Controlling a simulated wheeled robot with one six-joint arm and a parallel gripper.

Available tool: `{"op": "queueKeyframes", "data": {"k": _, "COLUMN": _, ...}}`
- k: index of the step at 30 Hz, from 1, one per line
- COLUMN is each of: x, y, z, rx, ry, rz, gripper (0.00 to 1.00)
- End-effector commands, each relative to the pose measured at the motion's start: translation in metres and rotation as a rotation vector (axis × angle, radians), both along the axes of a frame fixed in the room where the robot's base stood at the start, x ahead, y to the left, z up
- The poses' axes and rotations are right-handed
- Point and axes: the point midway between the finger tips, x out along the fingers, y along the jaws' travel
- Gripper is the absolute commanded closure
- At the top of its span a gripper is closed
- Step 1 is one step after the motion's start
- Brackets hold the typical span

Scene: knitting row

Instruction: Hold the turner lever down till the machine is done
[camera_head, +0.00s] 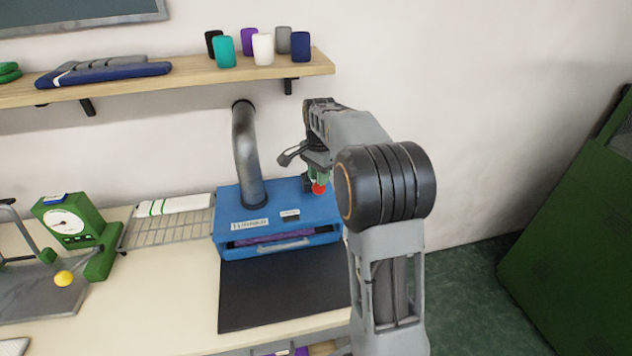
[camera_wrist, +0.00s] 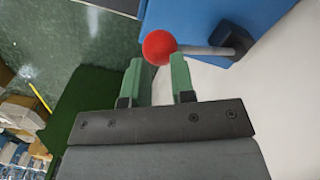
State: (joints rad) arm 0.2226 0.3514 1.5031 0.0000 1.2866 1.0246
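The turner machine is a blue box (camera_head: 275,215) on the bench, with a purple item in its front slot. Its lever ends in a red ball knob (camera_head: 319,188) at the machine's right side. In the wrist view the red knob (camera_wrist: 158,47) sits on a grey rod (camera_wrist: 205,50) from a dark mount on the blue casing (camera_wrist: 205,18). My gripper (camera_head: 318,172) is close to the knob. In the wrist view its two green fingers (camera_wrist: 162,65) stand apart, with the knob at their tips. I cannot tell whether they touch it.
A grey pipe (camera_head: 246,155) rises from the machine into the wall. A dark mat (camera_head: 275,295) lies in front. A wire rack (camera_head: 165,228) and a green dial scale (camera_head: 72,225) stand to the left. A shelf (camera_head: 200,85) with yarn cones is above. A green cabinet (camera_head: 585,235) is at the right.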

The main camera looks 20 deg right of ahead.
Motion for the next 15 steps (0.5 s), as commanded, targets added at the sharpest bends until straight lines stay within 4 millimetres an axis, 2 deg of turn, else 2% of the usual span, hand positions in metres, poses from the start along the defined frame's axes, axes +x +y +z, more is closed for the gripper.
{"op": "queueKeyframes", "data": {"k": 15, "x": 0.0, "y": 0.0, "z": -0.022, "rx": 0.0, "ry": 0.0, "rz": 0.0, "gripper": 0.77}}
